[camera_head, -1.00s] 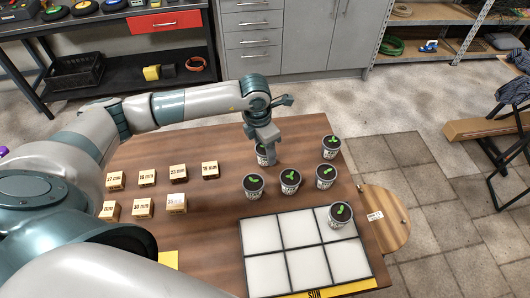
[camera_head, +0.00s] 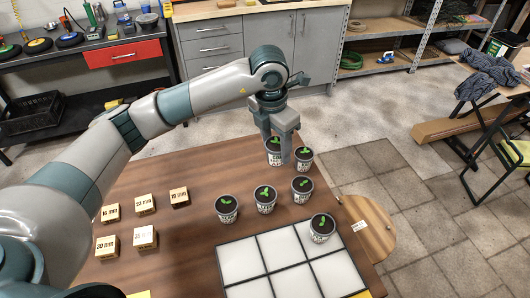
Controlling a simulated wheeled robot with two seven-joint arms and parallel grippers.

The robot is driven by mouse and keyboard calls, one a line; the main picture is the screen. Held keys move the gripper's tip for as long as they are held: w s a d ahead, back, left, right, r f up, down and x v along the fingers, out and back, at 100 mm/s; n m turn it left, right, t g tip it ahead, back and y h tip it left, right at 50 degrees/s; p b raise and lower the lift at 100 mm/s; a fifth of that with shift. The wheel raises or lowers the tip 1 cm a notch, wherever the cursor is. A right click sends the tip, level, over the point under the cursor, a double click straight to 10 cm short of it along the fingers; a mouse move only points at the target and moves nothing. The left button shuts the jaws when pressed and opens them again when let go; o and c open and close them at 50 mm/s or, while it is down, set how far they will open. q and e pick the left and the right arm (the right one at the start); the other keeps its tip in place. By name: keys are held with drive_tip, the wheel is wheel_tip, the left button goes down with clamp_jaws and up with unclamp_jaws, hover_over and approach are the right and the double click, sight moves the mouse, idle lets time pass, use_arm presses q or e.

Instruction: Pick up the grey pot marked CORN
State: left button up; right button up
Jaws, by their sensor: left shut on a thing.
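My left gripper (camera_head: 280,156) points down at the far edge of the wooden table and is shut on a grey pot (camera_head: 273,157) with a green seedling. A finger partly hides this pot, and its label is too small to read. It appears raised off the table, just left of another seedling pot (camera_head: 304,161). More grey pots stand nearby: a left one (camera_head: 227,213), a middle one (camera_head: 265,206) and a right one (camera_head: 302,195). One pot (camera_head: 321,233) stands on the white-celled tray (camera_head: 285,263). I cannot read CORN on any label. My right gripper is not in view.
Several small wooden blocks marked in mm (camera_head: 145,237) sit on the left of the table (camera_head: 190,217). A round wooden board (camera_head: 372,229) juts from its right edge. Grey cabinets (camera_head: 265,40) stand behind. Most tray cells are empty.

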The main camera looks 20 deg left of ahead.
use_arm(q)
drive_tip(key=shift+d+r, duration=0.15)
drive_tip(key=shift+d, duration=0.1)
idle(0.6)
